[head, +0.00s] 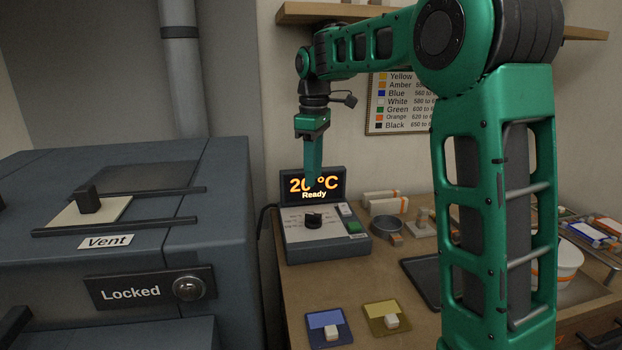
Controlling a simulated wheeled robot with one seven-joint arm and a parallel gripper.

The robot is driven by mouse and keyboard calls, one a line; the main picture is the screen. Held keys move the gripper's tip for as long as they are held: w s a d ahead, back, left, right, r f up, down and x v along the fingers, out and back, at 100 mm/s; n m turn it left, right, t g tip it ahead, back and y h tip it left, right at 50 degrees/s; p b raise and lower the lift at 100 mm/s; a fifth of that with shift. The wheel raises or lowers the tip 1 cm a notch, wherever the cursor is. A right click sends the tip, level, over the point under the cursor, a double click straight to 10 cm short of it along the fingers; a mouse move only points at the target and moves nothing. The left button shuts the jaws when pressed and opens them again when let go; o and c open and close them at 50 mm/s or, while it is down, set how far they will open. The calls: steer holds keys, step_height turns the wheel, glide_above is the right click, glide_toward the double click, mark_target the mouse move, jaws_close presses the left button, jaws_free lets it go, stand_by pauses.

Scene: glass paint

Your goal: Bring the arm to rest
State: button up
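My green arm (497,190) rises at the right, bends at the top and reaches left. My gripper (312,178) hangs pointing down, in front of the lit display. I see its fingers edge-on as one green strip, so their opening does not show. No object shows in it. The display (330,186) of the grey controller (325,237) reads "20 °C" and "Ready", partly covered by the fingers. The fingertips are above the controller's black knob (313,221); whether they touch anything is not clear.
A grey kiln (120,240) with "Vent" and "Locked" labels fills the left. On the wooden bench (300,285) lie a blue tile (328,322) and a yellow tile (386,318).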

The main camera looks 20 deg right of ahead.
stand_by(0.3)
steer(key=s+d+f+m, duration=0.2)
steer(key=s+d+m, duration=0.3)
steer(key=s, duration=0.5)
steer(key=s+d+f+m, duration=0.3)
steer(key=s+d+m, duration=0.15)
steer(key=s, duration=0.55)
steer(key=s+f+m, duration=0.2)
steer(key=s+f, duration=0.1)
steer(key=s, duration=0.3)
steer(key=s+d+f+m, duration=0.1)
steer(key=s+f+m, duration=0.1)
steer(key=s, duration=0.4)
steer(key=s+f+m, duration=0.2)
steer(key=s+f, duration=0.1)
steer(key=s, duration=0.3)
steer(key=shift+d+f+m, duration=0.25)
steer(key=shift+d+f, duration=0.05)
steer(key=shift+f, duration=0.05)
steer(key=shift+w, duration=0.1)
steer(key=shift+w+f, duration=0.25)
steer(key=shift+w, duration=0.45)
steer(key=shift+s, duration=0.1)
